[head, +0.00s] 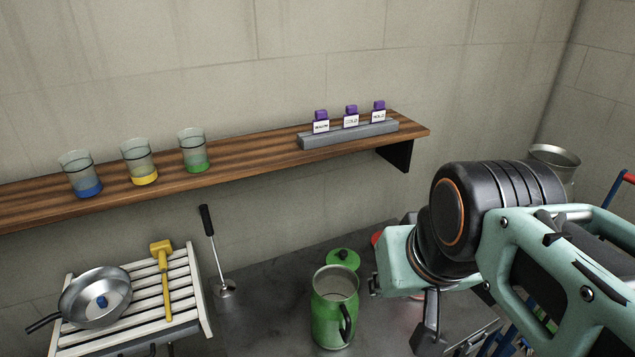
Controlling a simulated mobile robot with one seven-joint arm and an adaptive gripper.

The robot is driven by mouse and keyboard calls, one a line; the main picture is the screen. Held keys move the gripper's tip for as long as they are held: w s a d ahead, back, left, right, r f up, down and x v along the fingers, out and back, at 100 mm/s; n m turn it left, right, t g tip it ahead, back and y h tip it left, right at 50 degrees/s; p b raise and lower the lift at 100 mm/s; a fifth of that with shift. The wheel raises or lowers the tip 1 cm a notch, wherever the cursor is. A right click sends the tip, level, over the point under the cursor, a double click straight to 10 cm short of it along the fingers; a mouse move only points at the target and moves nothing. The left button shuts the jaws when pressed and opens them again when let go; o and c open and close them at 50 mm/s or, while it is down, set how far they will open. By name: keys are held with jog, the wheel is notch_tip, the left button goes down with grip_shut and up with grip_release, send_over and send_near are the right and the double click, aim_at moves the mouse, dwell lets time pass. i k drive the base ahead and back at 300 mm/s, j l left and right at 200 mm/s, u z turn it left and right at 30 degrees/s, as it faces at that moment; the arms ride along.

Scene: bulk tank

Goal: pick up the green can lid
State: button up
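The green can lid (343,259) is a round green disc with a dark knob on top. It lies on the dark grey counter, just behind the open green can (326,318). The can stands upright, with a dark handle on its right side and its mouth uncovered. Part of my gripper (430,325) shows at the lower right, to the right of the can and apart from the lid. My arm hides much of that area, and I cannot make out the fingertips clearly or whether they are open.
A white slatted rack (188,290) at left holds a metal pan (85,312) and a yellow mallet (165,285). A black-handled tool (212,245) stands beside it. A wooden shelf (250,163) with several vessels overhangs the counter. A red object (376,238) is partly hidden by my arm.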

aim_at(347, 257)
jog(key=i+l+u, duration=0.2)
jog(key=l, duration=0.65)
jog(key=l+u, duration=0.2)
jog(key=l, duration=0.7)
jog(key=l+z, duration=0.25)
jog(key=l, duration=0.7)
jog(key=i+j+u, duration=0.1)
jog(key=u, duration=0.35)
jog(key=i+l, duration=0.05)
